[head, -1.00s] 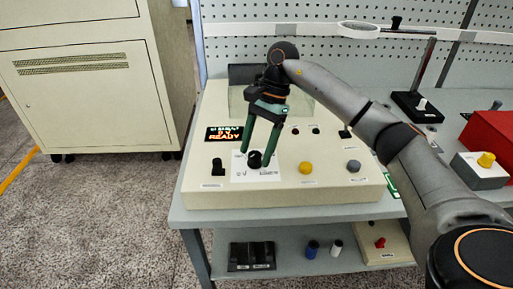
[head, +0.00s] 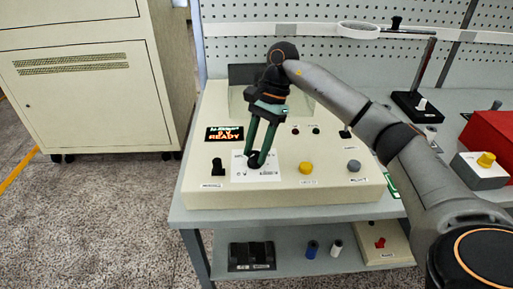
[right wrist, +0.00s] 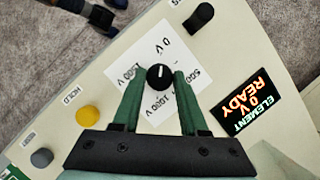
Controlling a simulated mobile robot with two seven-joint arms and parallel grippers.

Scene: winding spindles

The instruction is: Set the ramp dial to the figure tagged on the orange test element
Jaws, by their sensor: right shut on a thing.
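The ramp dial is a black round knob with a white pointer line, seen in the right wrist view (right wrist: 159,77). It sits on a white card (right wrist: 150,52) printed with voltage figures, including 0 V, 500 V and 1000 V. The pointer lies roughly along the picture's vertical. My right gripper (head: 256,160) has its green fingers on both sides of the dial and is shut on it. The display (right wrist: 247,103) reads ELEMENT 0 V READY. I cannot make out an orange test element or its tag. My left gripper is not in view.
The cream console (head: 205,195) also carries a black switch (head: 218,167), a yellow button (head: 305,168) and a grey button (head: 354,166). A lower shelf holds a black block (head: 251,256) and blue (head: 312,249) and white (head: 336,248) cylinders. A cabinet (head: 90,100) stands left.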

